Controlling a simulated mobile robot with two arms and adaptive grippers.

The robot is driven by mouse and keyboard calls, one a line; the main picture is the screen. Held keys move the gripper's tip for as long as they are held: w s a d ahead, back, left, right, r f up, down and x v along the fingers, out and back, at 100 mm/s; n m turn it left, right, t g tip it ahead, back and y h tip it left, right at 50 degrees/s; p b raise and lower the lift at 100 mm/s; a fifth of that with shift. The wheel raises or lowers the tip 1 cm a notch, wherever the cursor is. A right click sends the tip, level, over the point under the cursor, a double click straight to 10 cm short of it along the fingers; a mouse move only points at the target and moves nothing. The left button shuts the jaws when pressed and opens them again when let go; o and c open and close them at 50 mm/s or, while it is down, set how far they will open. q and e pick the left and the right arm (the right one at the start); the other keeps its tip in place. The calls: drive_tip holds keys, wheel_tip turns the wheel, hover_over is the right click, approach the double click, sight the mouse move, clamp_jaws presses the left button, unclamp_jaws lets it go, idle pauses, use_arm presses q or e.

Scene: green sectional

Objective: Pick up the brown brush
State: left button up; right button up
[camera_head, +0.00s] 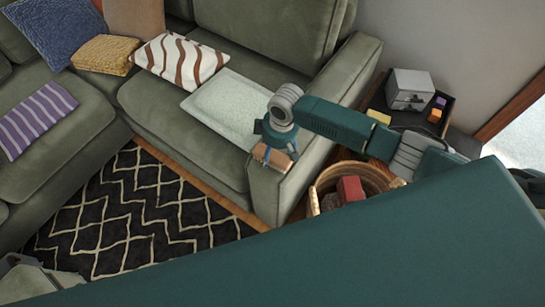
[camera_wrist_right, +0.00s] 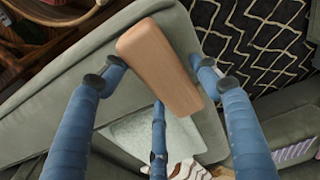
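The brown brush (camera_head: 284,161) looks like a plain wooden block with rounded edges. It is at the top of the green sofa's near armrest (camera_head: 290,190). My right gripper (camera_head: 268,153) is over it, with its fingers pointing down. In the right wrist view, the brush (camera_wrist_right: 160,66) lies between the spread blue fingers (camera_wrist_right: 155,78), one on each side and one below. The fingers look open; I cannot tell whether any fingertip touches the brush.
A wicker basket (camera_head: 318,190) with a red item (camera_head: 350,189) stands right of the armrest. A dark side table (camera_head: 447,115) holds a grey box (camera_head: 409,89). A pale cushion (camera_head: 226,103) lies on the seat. A black patterned rug (camera_head: 130,220) covers the floor.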

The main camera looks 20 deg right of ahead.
sight(274, 151)
drive_tip(key=c, duration=0.8)
drive_tip(key=shift+r, duration=0.1)
wheel_tip(274, 151, up, 20)
